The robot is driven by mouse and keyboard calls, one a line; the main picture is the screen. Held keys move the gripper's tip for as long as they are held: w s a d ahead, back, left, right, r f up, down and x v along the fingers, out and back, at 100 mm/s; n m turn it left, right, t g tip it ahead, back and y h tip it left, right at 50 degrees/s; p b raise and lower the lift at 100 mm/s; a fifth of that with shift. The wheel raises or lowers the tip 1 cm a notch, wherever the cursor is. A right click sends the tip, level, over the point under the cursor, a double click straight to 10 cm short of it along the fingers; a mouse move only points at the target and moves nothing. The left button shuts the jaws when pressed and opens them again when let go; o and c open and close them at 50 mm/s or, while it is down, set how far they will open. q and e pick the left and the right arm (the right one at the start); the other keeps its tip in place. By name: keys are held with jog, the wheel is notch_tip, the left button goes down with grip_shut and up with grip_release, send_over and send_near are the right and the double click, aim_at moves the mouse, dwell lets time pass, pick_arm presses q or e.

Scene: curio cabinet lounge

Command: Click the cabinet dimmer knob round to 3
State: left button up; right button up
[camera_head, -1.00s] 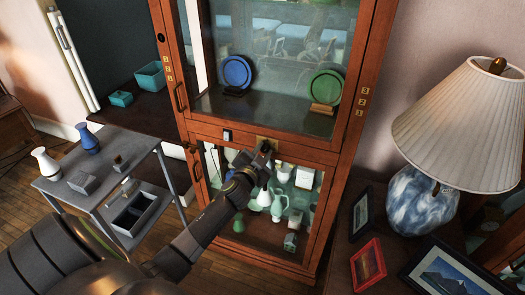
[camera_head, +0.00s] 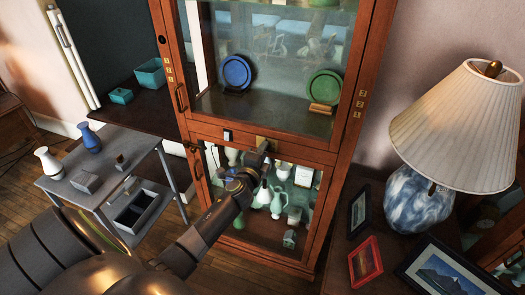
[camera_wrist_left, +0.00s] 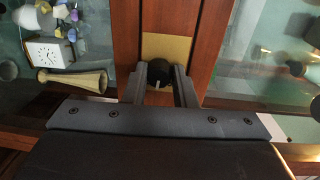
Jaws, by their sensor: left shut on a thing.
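The dimmer knob (camera_wrist_left: 158,72) is a dark round knob on a brass plate (camera_wrist_left: 176,48), set in the cabinet's wooden rail. A small pale mark shows on the knob, toward the bottom in the left wrist view. My left gripper (camera_wrist_left: 160,82) is shut on the knob, with one finger on each side of it. In the head view my left gripper (camera_head: 262,149) reaches the rail between the upper and lower glass doors of the cabinet (camera_head: 345,150). There it hides the knob and part of the brass plate. I cannot read any dial numbers. My right gripper is not in view.
A small switch (camera_head: 227,136) sits on the rail left of the plate. Glass doors enclose plates and pale vases. A grey trolley (camera_head: 150,165) stands left; a lamp (camera_head: 455,125) and picture frames stand right.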

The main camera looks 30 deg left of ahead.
pick_arm(q)
jog(key=m, duration=0.4)
jog(key=shift+f+p, duration=0.1)
jog(key=shift+p, duration=0.2)
jog(key=shift+m, duration=0.4)
jog(key=o, duration=1)
jog(key=v, duration=1.7)
jog(key=shift+s+d, duration=0.2)
jog(key=shift+d, duration=0.1)
